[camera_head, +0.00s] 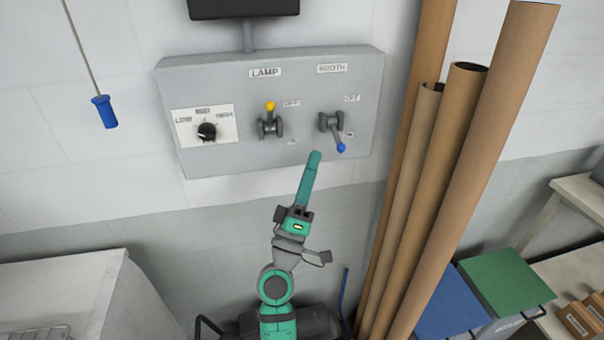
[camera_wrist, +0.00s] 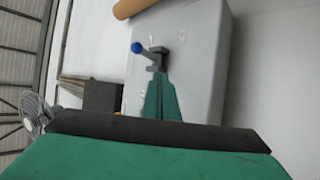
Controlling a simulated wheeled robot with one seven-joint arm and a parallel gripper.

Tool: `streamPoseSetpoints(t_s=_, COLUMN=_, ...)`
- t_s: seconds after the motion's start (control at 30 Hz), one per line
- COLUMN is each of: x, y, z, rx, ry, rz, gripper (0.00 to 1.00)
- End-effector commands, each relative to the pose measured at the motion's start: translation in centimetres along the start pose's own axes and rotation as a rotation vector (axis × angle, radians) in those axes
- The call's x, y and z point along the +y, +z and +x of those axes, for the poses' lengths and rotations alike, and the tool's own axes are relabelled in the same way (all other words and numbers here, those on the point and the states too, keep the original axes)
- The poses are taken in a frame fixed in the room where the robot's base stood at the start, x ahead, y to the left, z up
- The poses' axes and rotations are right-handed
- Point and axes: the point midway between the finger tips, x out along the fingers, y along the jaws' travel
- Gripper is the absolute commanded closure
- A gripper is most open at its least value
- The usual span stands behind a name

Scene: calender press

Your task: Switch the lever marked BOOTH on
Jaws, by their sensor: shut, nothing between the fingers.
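The BOOTH lever (camera_head: 337,136) has a blue knob and sits on the right of the grey panel (camera_head: 225,82), under the BOOTH label (camera_head: 332,68). Its handle points down and slightly right, away from the upper OFF mark (camera_head: 352,98) and beside a small lower mark too small to read. My gripper (camera_head: 315,156) is shut and empty, its tip just left of and slightly below the blue knob in the head view. In the wrist view, the shut fingers (camera_wrist: 160,82) point at the lever's mount, with the blue knob (camera_wrist: 137,47) to their upper left. I cannot tell whether they touch.
The LAMP lever (camera_head: 269,118), with a yellow knob pointing up, is left of the BOOTH lever. A rotary dial (camera_head: 207,131) is further left. Tall cardboard tubes (camera_head: 470,170) stand close on the right. A blue pull handle (camera_head: 104,112) hangs at the left.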

Motion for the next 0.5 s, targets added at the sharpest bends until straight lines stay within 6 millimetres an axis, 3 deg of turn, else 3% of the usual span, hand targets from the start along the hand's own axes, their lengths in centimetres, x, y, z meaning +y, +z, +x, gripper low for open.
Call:
streamPoseSetpoints(t_s=0.2, x=-1.7, y=-0.1, z=-1.3, rx=-0.004, ry=-0.001, rz=-0.005, gripper=1.0)
streamPoseSetpoints(t_s=0.5, x=-2.3, y=-0.2, z=-1.8, rx=-0.004, ry=0.002, rz=-0.005, gripper=1.0)
